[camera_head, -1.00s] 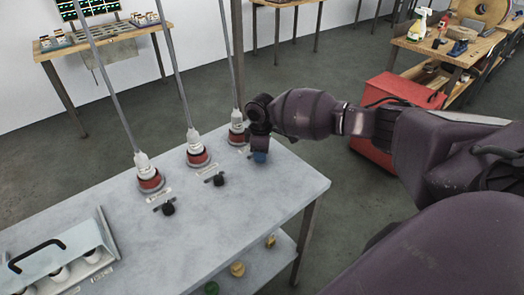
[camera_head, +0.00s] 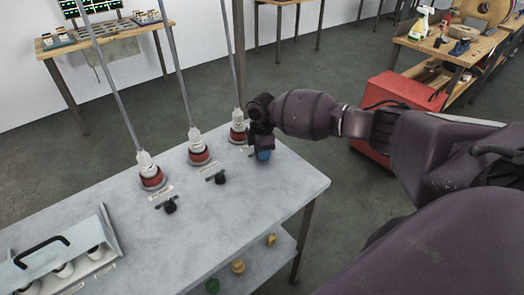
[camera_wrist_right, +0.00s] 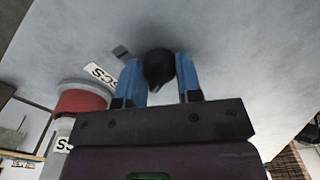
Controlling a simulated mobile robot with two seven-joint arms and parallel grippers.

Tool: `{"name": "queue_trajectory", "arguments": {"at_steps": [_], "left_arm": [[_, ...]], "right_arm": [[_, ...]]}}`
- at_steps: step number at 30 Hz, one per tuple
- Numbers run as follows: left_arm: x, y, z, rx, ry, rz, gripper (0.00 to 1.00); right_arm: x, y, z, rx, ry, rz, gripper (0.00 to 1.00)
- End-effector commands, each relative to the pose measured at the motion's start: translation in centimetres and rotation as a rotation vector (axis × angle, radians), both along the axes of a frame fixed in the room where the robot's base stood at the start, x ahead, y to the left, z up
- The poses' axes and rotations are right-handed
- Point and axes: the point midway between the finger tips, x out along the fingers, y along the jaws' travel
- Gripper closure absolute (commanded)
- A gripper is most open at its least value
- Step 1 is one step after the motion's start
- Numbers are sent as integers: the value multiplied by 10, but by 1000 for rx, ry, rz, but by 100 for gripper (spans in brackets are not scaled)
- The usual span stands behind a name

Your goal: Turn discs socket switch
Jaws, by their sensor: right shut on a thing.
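My right gripper (camera_head: 263,155) is at the rightmost black switch knob on the grey table. In the right wrist view, the blue fingers of this gripper (camera_wrist_right: 160,82) are shut on the black knob (camera_wrist_right: 158,66), one on each side. Beside it is a small white label (camera_wrist_right: 101,74), partly hidden, with letters like "SCS". The red socket with a white plug (camera_head: 238,131) behind this switch also shows in the right wrist view (camera_wrist_right: 82,101). Two more black knobs, the middle one (camera_head: 220,178) and the left one (camera_head: 170,206), stand free. My left gripper is not in view.
Two more red sockets with plugs and upright cables stand in the row, one in the middle (camera_head: 199,155) and one left (camera_head: 152,178). A grey case with a black handle (camera_head: 60,255) is at the front left. A red cabinet (camera_head: 393,95) stands beyond the table.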

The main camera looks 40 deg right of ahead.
Motion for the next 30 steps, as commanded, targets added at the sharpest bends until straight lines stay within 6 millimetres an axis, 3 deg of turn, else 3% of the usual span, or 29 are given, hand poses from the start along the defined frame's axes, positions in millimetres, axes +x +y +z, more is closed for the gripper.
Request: {"name": "queue_trajectory", "arguments": {"at_steps": [7,8,12,23,30], "left_arm": [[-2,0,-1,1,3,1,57],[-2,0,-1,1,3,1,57],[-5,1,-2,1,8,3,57],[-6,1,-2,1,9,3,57],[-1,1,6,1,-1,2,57]], "right_arm": [[0,0,0,1,0,1,91],[0,0,0,1,0,1,63],[0,0,0,1,0,0,42],[0,0,5,1,-1,-1,42],[1,0,41,1,-4,0,42]]}}
